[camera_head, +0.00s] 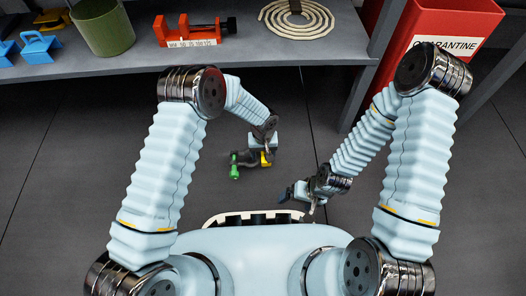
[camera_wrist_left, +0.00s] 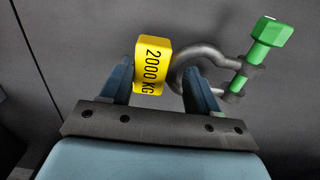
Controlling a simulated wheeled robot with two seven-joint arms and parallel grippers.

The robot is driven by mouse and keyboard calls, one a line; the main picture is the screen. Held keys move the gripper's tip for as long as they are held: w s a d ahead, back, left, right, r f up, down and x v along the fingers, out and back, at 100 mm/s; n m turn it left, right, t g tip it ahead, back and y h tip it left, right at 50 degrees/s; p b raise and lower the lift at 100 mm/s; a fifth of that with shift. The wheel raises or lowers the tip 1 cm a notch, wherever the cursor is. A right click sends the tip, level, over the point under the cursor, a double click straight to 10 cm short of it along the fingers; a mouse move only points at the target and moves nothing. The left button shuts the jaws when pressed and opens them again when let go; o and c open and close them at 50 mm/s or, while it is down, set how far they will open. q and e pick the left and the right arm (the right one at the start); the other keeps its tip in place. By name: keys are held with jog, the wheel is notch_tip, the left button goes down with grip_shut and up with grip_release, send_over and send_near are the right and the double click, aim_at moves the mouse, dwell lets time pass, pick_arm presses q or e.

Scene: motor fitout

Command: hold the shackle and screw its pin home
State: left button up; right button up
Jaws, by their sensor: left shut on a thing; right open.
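The shackle has a dark grey bow (camera_wrist_left: 188,58), a yellow tag block (camera_wrist_left: 153,62) marked 2000 KG and a green pin (camera_wrist_left: 258,52) with a hexagonal head. In the left wrist view the pin runs through the shackle's ears, with green shank showing between head and upper ear. My left gripper (camera_head: 264,146) is shut on the shackle, its fingers on either side of the yellow block. In the head view the shackle (camera_head: 248,158) hangs clear of the floor, green pin (camera_head: 234,168) to the left. My right gripper (camera_head: 298,194) is open and empty, lower right of the shackle.
A grey shelf (camera_head: 110,68) crosses the back, with a green pot (camera_head: 103,28), an orange clamp-like tool (camera_head: 190,32), a coiled rope (camera_head: 297,18) and blue items (camera_head: 40,46). A red QUARANTINE bin (camera_head: 420,22) stands at the back right. Space around the shackle is clear.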

pick_arm(q)
jog(key=shift+f, duration=0.2)
jog(key=shift+f, duration=0.35)
jog(key=shift+f, duration=0.4)
jog(key=shift+f, duration=0.35)
jog(key=shift+f, duration=0.35)
jog(key=shift+f, duration=0.35)
jog(key=shift+f, duration=0.1)
jog(key=o, duration=1.2)
